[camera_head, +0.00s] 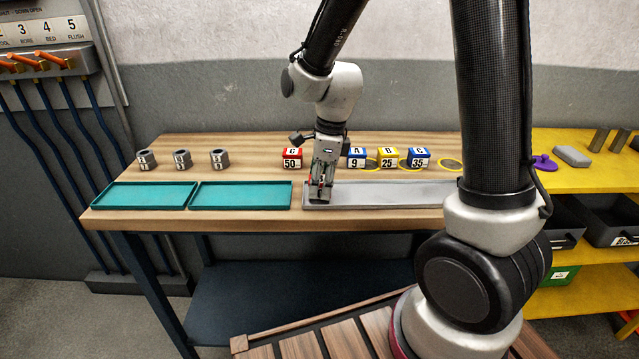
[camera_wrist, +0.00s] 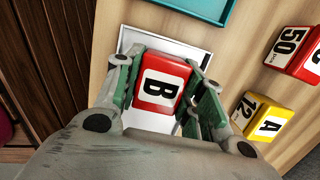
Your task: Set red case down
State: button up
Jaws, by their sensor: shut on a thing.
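In the head view my gripper (camera_head: 321,192) points down at the left end of the pale grey tray (camera_head: 385,194). The case is mostly hidden by the fingers there. The tray's white rim (camera_wrist: 180,44) shows around the case in the wrist view. I cannot tell whether the case touches the tray floor.
Two teal trays (camera_head: 240,207) lie left of the grey tray. Behind stand a red C 50 case (camera_head: 292,157), blue cases (camera_head: 419,157) and a yellow B 25 case (camera_head: 388,157). A yellow A 12 case (camera_wrist: 261,117) is close beside my gripper. Several grey metal cylinders (camera_head: 182,159) stand at left.

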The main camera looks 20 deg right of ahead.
jog(key=shift+f, duration=0.15)
jog(key=o, duration=1.1)
notch_tip(320, 180, up, 12)
jog(key=d, duration=0.2)
jog(key=s+d+r+n+t+h, duration=0.1)
jog(key=s+d+r+n+t, duration=0.1)
jog(key=s+d+n, duration=0.4)
jog(key=s+d+r+n+t, duration=0.1)
jog(key=s+d+r+n, duration=0.3)
jog(key=s+n, duration=0.9)
jog(key=d+n, duration=0.2)
jog(key=d, duration=0.1)
jog(key=shift+r+n+t+h, duration=0.2)
jog(key=shift+n+t+h, duration=0.1)
jog(key=shift+t+h, duration=0.1)
